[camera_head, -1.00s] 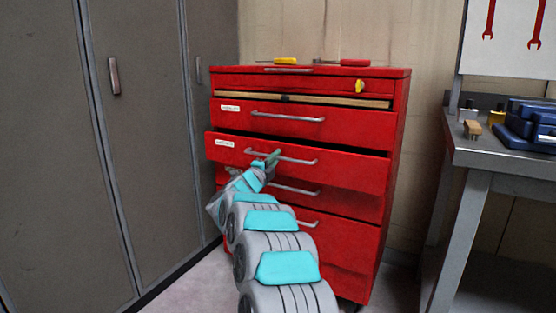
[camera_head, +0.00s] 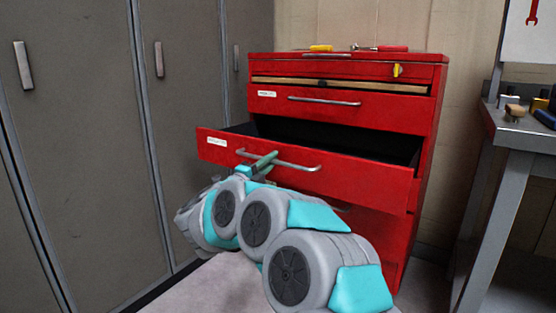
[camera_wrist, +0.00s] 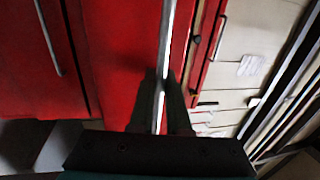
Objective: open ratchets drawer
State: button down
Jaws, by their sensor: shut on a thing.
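The red tool cabinet (camera_head: 345,105) stands against the back wall in the head view. Its labelled second large drawer (camera_head: 215,150) is pulled well out, and its dark inside shows behind the front. The label is too small to read. My gripper (camera_head: 265,162) is shut on the silver bar handle (camera_head: 300,167) of this drawer, left of the handle's middle. In the wrist view the handle (camera_wrist: 165,40) runs between the two dark fingers (camera_wrist: 161,100). My arm hides part of the lower drawers.
Grey lockers (camera_head: 95,150) stand on the left. A workbench (camera_head: 520,132) with several small items stands on the right. Yellow- and red-handled tools lie on the cabinet top. Another drawer (camera_head: 400,115) above the open one is closed.

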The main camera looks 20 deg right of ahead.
jog(key=shift+s+a+f, duration=0.1)
jog(key=c, duration=1.2)
grip_release()
jog(key=shift+o, duration=0.2)
jog(key=v, duration=0.7)
jog(key=shift+s+a, duration=0.25)
jog(key=shift+a, duration=0.1)
